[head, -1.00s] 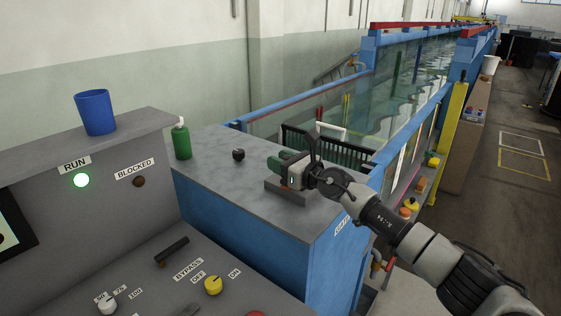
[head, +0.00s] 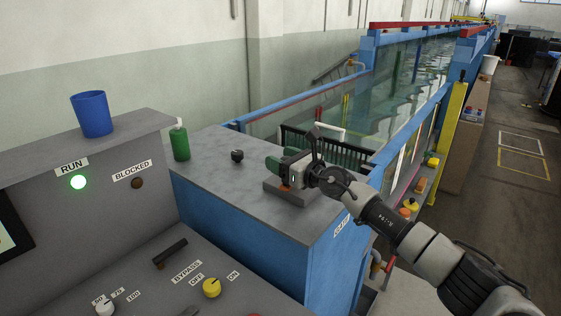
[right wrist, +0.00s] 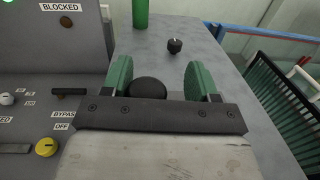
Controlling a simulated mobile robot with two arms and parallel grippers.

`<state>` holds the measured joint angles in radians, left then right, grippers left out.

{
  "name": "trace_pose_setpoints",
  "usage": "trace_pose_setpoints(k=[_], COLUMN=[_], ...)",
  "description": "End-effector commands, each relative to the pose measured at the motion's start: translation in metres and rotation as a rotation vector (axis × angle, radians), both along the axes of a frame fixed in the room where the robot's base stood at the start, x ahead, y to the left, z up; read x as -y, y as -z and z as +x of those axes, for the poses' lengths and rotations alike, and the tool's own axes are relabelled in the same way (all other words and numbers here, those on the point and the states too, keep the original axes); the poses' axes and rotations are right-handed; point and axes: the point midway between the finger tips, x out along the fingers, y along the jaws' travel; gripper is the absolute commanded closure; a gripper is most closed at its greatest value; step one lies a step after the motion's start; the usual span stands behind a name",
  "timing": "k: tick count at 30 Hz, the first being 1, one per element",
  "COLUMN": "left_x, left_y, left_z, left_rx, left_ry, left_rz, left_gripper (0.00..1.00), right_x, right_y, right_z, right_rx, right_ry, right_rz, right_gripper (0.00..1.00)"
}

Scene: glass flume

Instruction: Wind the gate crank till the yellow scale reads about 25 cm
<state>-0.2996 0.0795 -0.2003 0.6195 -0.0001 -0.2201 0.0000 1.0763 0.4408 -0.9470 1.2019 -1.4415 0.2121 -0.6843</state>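My right gripper (head: 283,158) is over the grey top of the blue cabinet, above a low grey block (head: 292,195). In the right wrist view its two green fingers (right wrist: 160,82) are apart. A round black knob (right wrist: 148,88) shows between them, closer to the left finger, with a gap to the right one. It may be the crank's handle; the crank arm is hidden by the gripper. The cabinet's side has a partly readable label, seemingly GATE (head: 342,225). A thin yellow strip (head: 346,110) stands by the glass, but no scale reading is legible. My left gripper is out of view.
A second small black knob (head: 237,155) and a green bottle (head: 180,143) stand on the cabinet top. A black railing (head: 325,150) lies behind the gripper.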

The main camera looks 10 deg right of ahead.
Motion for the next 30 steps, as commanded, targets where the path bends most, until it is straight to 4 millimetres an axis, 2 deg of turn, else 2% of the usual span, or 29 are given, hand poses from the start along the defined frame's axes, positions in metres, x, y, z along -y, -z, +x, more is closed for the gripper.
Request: trace_pose_setpoints(k=[9,14,22,30], left_x=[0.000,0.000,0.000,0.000], left_y=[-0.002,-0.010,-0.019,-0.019], left_z=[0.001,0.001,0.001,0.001], left_rx=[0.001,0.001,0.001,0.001], left_ry=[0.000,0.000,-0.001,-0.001], left_rz=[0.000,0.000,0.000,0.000], left_gripper=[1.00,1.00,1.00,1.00], right_x=[0.002,0.018,0.055,0.070], right_y=[0.003,0.002,0.003,0.004], right_z=[-0.006,-0.023,-0.063,-0.081], right_rx=[-0.005,-0.005,-0.006,-0.004], right_ry=[-0.006,-0.005,-0.003,-0.002], right_rz=[-0.004,-0.005,-0.004,0.000], right_gripper=[0.41,0.41,0.41,0.41])
